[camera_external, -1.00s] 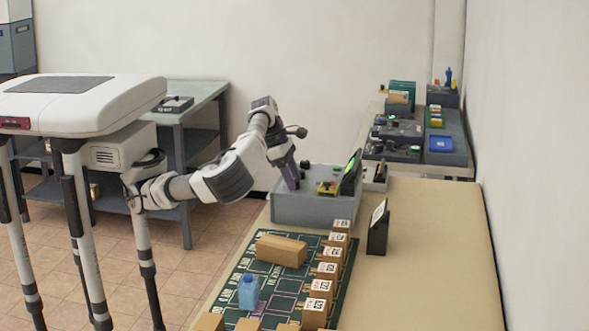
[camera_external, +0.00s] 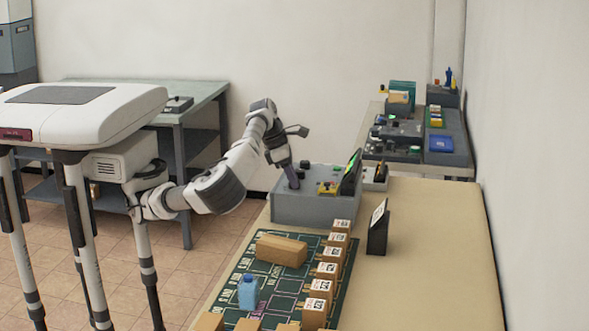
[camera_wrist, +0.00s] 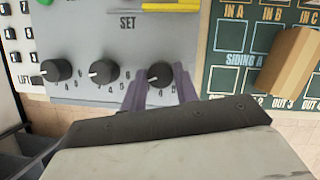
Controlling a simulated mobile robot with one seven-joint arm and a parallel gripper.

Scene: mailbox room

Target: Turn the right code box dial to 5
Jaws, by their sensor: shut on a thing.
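The grey code box (camera_external: 318,211) stands at the far end of the near table. In the wrist view its panel (camera_wrist: 95,25) shows a row of three black dials under the word SET: the left dial (camera_wrist: 57,70), the middle dial (camera_wrist: 103,71) and the right dial (camera_wrist: 160,72). My gripper (camera_wrist: 160,90) has its purple fingers on either side of the right dial and is shut on it. A white mark on that dial points to the lower left in this view. Fingers and wrist hide some of its numbers. In the external view my gripper (camera_external: 293,180) reaches down to the box.
A green board (camera_external: 262,290) with cardboard boxes and a blue bottle (camera_external: 248,292) lies in front of the code box. A dark stand (camera_external: 378,236) stands to the right. The table's right side is bare. A keypad (camera_wrist: 18,40) is left of the dials in the wrist view.

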